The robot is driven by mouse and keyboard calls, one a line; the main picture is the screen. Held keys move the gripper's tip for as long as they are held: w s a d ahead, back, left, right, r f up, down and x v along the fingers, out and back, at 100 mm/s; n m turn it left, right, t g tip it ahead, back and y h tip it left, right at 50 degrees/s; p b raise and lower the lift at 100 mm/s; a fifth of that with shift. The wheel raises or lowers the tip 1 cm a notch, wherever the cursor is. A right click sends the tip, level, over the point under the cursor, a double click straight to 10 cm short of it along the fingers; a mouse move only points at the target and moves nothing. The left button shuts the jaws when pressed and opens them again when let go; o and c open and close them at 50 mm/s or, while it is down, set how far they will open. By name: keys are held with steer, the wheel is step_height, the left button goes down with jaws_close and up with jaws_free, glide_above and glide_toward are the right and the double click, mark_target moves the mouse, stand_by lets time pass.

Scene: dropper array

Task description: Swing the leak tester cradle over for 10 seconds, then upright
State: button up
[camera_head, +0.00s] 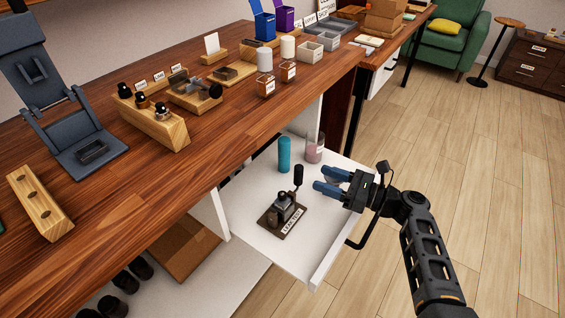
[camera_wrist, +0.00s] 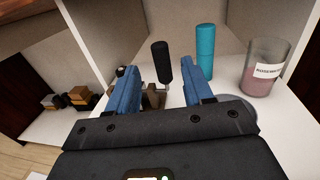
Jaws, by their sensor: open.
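The leak tester (camera_head: 283,214) stands on a white shelf below the wooden counter, with a dark base and a white label on its front. Its cradle (camera_head: 283,203) appears upright and seems to hold a small dark bottle. A black-knobbed lever (camera_head: 298,178) rises at its right side. My gripper (camera_head: 322,181) is open and empty, to the right of the lever and apart from it. In the wrist view the black knob (camera_wrist: 161,55) shows between the two blue fingers (camera_wrist: 165,85), farther off. The fingers partly hide the tester (camera_wrist: 152,97) there.
A teal cylinder (camera_head: 284,154) and a glass jar of pink contents (camera_head: 314,149) stand behind the tester on the shelf (camera_head: 255,228). The counter (camera_head: 150,190) overhangs on the left, carrying wooden racks with bottles (camera_head: 153,118). Open floor lies to the right.

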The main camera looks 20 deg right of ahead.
mark_target(299, 169)
steer(key=x, duration=0.8)
steer(key=shift+a, duration=0.1)
jaws_close()
stand_by(0.4)
